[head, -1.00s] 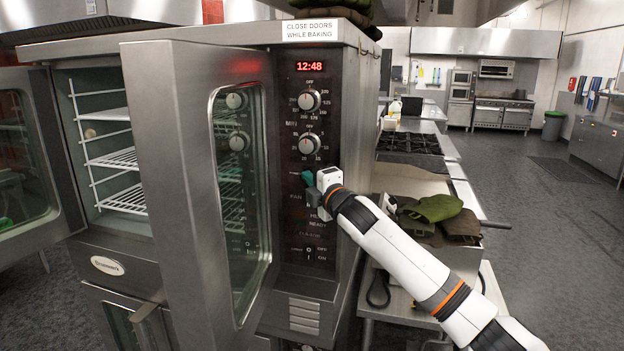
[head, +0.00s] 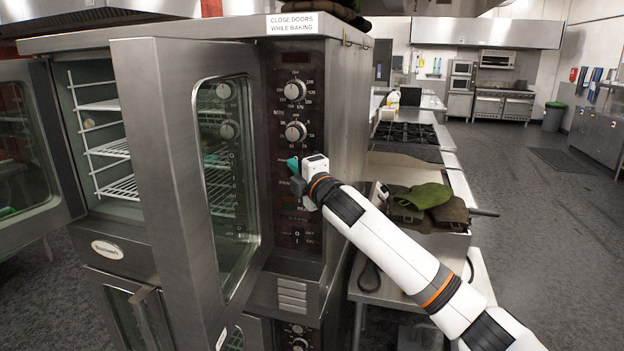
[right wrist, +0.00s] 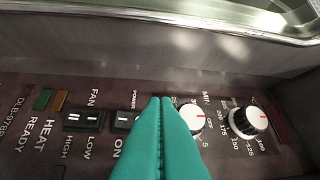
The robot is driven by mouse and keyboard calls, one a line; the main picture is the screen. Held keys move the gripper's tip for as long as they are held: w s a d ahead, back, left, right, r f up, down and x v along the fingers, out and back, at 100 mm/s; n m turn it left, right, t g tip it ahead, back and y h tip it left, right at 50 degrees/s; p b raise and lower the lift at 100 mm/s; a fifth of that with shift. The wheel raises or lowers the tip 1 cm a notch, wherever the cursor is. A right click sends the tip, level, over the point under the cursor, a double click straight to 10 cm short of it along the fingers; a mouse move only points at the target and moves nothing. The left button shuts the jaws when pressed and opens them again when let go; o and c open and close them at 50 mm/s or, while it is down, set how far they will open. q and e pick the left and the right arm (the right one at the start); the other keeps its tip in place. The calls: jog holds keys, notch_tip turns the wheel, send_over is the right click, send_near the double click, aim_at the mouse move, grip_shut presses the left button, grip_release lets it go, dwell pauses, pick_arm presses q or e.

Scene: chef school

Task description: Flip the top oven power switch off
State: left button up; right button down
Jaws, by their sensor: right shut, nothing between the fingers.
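The top oven (head: 185,45) stands at the left with its glass door (head: 225,180) open. Its dark control panel (head: 290,225) has two knobs, and the display at its top is dark. The black power switch (right wrist: 124,121) shows in the right wrist view beside the "POWER" and "ON" labels, partly covered by the teal fingers. My right gripper (head: 292,163) is shut and empty, its teal fingertips (right wrist: 161,100) at the panel by the switch. I cannot tell whether they touch it. My left gripper is out of view.
The fan switch (right wrist: 84,120) and a dial (right wrist: 192,117) flank the power switch. A lower oven's panel (head: 297,335) is below. Oven mitts (head: 428,197) lie on the steel table to the right.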

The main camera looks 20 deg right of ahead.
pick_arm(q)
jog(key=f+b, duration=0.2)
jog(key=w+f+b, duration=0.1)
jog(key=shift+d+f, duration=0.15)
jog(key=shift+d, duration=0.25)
pick_arm(e)
jog(key=v, duration=0.6)
jog(key=shift+s+d, duration=0.3)
jog(key=shift+s, duration=0.05)
jog(key=shift+a, duration=0.1)
